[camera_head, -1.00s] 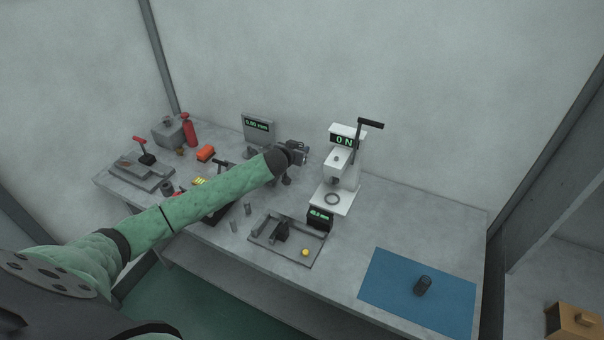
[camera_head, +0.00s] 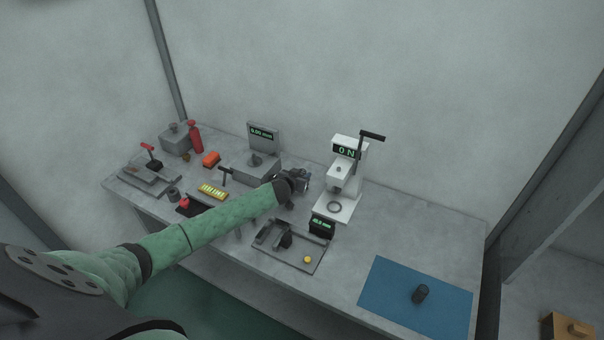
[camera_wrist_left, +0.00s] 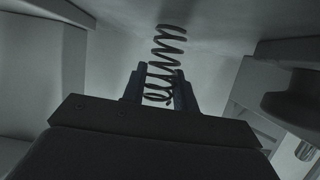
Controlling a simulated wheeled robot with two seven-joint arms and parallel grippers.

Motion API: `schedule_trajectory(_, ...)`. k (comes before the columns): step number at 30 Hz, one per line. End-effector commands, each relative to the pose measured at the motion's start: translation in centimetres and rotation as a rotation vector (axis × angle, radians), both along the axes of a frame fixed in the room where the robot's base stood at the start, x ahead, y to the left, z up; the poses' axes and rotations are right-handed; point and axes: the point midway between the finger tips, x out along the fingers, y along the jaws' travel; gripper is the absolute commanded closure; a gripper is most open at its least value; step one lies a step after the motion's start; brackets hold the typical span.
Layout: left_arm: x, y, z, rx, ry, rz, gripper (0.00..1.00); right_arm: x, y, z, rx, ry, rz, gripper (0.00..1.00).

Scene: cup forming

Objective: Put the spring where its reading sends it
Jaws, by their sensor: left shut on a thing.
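A dark coil spring (camera_wrist_left: 162,65) stands up between the fingers of my left gripper (camera_wrist_left: 158,92) in the left wrist view. The gripper is shut on its lower part and the upper coils stick out free. In the head view my left gripper (camera_head: 303,181) is over the bench, just left of the white press; the spring cannot be made out there. The white press (camera_head: 342,178) has a dark lever, a display reading "0 N", and a ring on its base. A small black display (camera_head: 322,226) at its front shows green digits, too small to read surely. My right gripper is not in view.
A grey gauge (camera_head: 263,140) with a millimetre display stands behind the arm.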

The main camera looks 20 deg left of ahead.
Motion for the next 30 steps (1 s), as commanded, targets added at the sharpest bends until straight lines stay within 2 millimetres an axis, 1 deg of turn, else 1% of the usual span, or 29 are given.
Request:
schedule_trajectory(12, 0.00, 0.04, -0.34, 0.000, 0.000, 0.001, 0.96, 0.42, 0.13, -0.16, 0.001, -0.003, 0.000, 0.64)
schedule_trajectory(13, 0.01, 0.05, -0.27, 0.000, 0.000, 0.001, 0.67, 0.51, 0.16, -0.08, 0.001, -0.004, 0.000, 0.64)
schedule_trajectory(14, 0.00, 0.05, -0.26, 0.000, 0.000, 0.001, 0.61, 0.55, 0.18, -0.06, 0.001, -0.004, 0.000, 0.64)
schedule_trajectory(15, 0.01, 0.05, -0.25, 0.000, 0.000, 0.001, 0.53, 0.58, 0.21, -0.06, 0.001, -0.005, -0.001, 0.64)
schedule_trajectory(16, 0.01, 0.05, -0.25, 0.000, 0.000, 0.001, 0.49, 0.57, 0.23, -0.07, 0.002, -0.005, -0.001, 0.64)
schedule_trajectory(23, 0.01, 0.05, -0.23, 0.000, 0.000, 0.001, 0.49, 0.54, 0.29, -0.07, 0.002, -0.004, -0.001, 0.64)
schedule_trajectory(27, 0.02, 0.07, 0.15, 0.000, 0.000, 0.001, 0.49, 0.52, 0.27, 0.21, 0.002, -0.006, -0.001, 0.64)
schedule_trajectory(30, -0.87, 0.15, -0.02, 0.000, 0.001, 0.001, 0.49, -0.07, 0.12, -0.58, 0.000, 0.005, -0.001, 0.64)
